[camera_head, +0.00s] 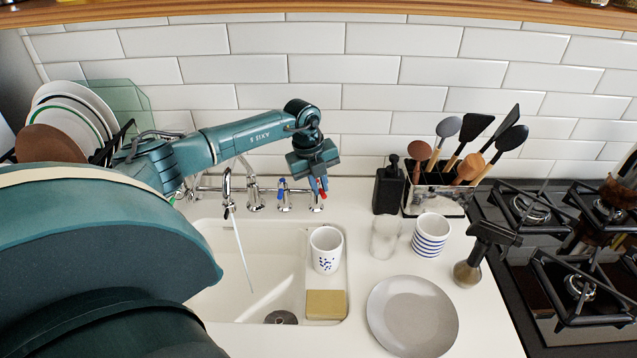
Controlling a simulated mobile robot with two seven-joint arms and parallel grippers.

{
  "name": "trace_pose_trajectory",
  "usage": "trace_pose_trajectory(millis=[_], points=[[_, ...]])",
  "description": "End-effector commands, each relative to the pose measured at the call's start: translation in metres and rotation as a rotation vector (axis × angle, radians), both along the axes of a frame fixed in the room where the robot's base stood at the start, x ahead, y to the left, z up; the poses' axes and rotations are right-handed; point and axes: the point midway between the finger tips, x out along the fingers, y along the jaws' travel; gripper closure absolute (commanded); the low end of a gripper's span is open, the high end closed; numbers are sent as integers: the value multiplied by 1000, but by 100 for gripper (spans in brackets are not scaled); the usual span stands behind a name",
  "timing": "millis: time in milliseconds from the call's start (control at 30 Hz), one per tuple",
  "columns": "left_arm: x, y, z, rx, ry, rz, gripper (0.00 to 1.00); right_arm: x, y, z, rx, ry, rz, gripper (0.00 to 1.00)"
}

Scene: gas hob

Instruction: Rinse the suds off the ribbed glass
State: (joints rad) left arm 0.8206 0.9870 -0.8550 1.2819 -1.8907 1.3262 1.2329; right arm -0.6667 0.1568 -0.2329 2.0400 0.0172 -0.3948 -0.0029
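The clear glass (385,238) stands upright on the counter to the right of the sink. Its ribs and any suds are too faint to make out. Water (242,253) runs from the spout (228,187) into the sink (260,270). My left gripper (318,182) points down at the right-hand tap handle (316,202) behind the sink, with red and blue parts at its tips. Whether its fingers close on the handle is too small to tell. My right gripper is out of view.
A blue-dotted white cup (326,250) and a yellow sponge (325,304) sit at the sink's right side. The hob (560,250) is right.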

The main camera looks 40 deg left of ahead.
Motion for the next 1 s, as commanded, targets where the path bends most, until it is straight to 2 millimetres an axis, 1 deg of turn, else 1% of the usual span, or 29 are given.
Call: trace_pose_trajectory(millis=[33, 200, 233, 467, 567, 667, 1000], points=[[0, 0, 1, 0, -1, 0, 84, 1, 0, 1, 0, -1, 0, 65], [0, 0, 0, 0, 0, -1, 70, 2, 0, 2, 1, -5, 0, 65], [0, 0, 0, 0, 0, -1, 68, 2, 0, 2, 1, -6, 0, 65], [0, 0, 1, 1, 1, -2, 68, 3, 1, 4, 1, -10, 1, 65], [-1, 1, 7, 1, -1, -2, 68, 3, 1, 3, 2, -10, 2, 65], [-3, 3, 20, 3, -3, -2, 68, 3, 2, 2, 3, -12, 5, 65], [-16, 10, 94, 2, -4, -1, 68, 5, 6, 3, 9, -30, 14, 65]])
